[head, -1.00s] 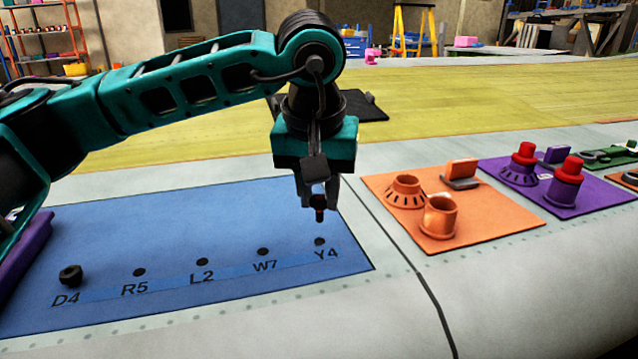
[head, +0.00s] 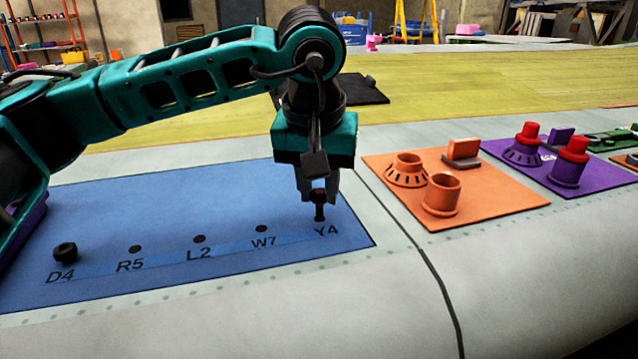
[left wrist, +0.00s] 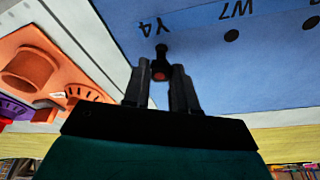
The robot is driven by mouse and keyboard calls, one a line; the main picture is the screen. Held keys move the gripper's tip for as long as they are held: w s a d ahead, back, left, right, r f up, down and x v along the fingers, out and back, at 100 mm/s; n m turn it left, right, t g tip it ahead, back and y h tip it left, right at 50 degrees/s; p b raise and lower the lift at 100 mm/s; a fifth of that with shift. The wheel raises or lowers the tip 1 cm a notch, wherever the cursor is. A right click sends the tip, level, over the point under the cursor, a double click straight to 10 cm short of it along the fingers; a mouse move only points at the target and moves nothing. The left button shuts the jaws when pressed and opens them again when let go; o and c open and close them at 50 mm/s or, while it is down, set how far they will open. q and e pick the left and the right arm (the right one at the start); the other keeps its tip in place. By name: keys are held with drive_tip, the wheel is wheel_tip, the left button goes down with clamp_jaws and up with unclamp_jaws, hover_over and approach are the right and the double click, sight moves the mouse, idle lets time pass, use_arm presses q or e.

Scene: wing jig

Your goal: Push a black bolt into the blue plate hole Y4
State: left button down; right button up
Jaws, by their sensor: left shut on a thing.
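My left gripper (head: 319,194) is shut on a black bolt (head: 319,212), which it holds upright over the blue plate (head: 180,205) at the hole marked Y4. The bolt's lower end is at the hole, which it hides; I cannot tell how deep it sits. In the left wrist view the bolt (left wrist: 160,58) shows beyond the two fingers (left wrist: 160,85), next to the Y4 label. Holes W7 (head: 261,229), L2 (head: 199,239) and R5 (head: 135,249) are empty. Another black bolt (head: 65,252) stands in hole D4. My right gripper is not in view.
A dark flat pad (head: 362,90) lies behind the gripper. The blue plate's front is clear.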

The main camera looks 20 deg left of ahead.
use_arm(q)
drive_tip(key=shift+f, duration=0.15)
drive_tip(key=shift+f+b, duration=1)
drive_tip(key=shift+f, duration=0.1)
drive_tip(key=c, duration=0.8)
unclamp_jaws()
drive_tip(key=v, duration=1.3)
drive_tip(key=shift+p, duration=0.4)
